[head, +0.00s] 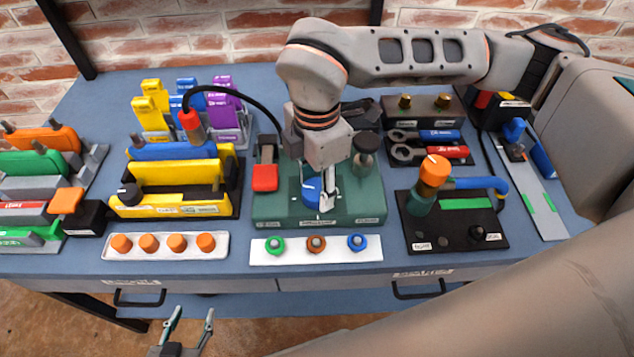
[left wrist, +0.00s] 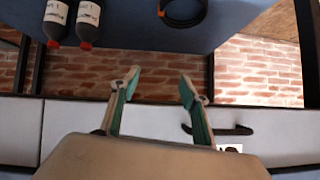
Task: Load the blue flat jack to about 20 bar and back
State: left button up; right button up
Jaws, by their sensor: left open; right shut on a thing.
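A blue flat plate, seemingly the blue flat jack (head: 172,151), lies along the back of a yellow block on a black base (head: 150,210). A red hose coupling (head: 189,119) stands at it; its black hose arcs to the green pump unit (head: 278,210). This unit carries a red lever (head: 265,178) and a blue knob (head: 311,191). My right gripper (head: 326,199) points down and is shut at the blue knob, partly covering it. My left gripper (head: 190,328) is open and empty in front of the bench, low in the head view; its spread fingers show in the left wrist view (left wrist: 158,88).
Orange knobs on a white strip (head: 166,246) and coloured rings on another (head: 316,249) line the bench front. A black panel with an orange knob (head: 434,170) stands right. Coloured blocks crowd the left. Two bottles (left wrist: 72,22) and drawer handles appear in the left wrist view.

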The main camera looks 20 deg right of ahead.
aim_at(317, 188)
jog(key=shift+r+m, duration=0.1)
jog(key=shift+m, duration=0.7)
jog(key=o, duration=1.1)
notch_tip(317, 188, up, 12)
dwell(0.6)
